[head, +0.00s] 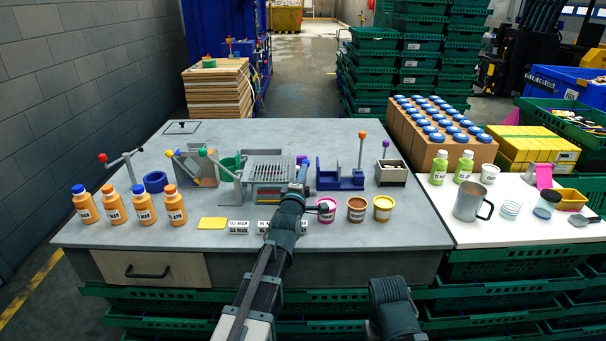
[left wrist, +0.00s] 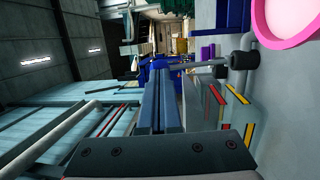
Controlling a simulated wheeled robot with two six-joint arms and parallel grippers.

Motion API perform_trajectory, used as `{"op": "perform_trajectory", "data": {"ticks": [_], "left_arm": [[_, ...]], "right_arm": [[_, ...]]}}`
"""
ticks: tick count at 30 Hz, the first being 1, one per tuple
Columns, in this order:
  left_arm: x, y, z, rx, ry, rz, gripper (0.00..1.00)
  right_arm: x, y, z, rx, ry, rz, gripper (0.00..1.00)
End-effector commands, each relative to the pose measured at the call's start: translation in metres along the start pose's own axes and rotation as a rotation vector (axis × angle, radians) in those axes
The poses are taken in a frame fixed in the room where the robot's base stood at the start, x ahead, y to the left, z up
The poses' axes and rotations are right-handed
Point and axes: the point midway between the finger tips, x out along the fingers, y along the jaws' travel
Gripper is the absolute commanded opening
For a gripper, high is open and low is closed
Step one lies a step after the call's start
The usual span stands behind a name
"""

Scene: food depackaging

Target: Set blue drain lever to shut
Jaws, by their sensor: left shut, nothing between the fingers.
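A grey slatted drain rack (head: 270,169) stands in the middle of the grey table. A grey rod with a dark round end (left wrist: 241,56) lies to the right of the fingers in that view. My right gripper's fingers do not show; only a dark part of my right arm is at the bottom.
A blue fixture (head: 340,180) with an orange-knobbed lever stands right of my left gripper. Pink, brown and yellow tubs (head: 357,209) are in front of it. Orange bottles (head: 143,207) stand at the left.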

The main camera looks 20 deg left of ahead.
Motion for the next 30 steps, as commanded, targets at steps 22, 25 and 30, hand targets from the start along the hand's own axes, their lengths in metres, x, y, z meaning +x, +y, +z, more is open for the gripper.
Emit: {"op": "perform_trajectory", "data": {"ticks": [22, 25, 30], "left_arm": [[0.030, 0.017, -0.006, -0.065, 0.001, -0.331, 0.00], [0.039, 0.017, -0.007, -0.067, 0.000, -0.339, 0.00], [0.040, 0.016, -0.008, -0.066, 0.000, -0.337, 0.00]], "right_arm": [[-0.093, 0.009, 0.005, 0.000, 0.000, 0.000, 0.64], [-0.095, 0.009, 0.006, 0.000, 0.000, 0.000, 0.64], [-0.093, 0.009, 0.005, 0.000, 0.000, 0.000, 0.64]]}}
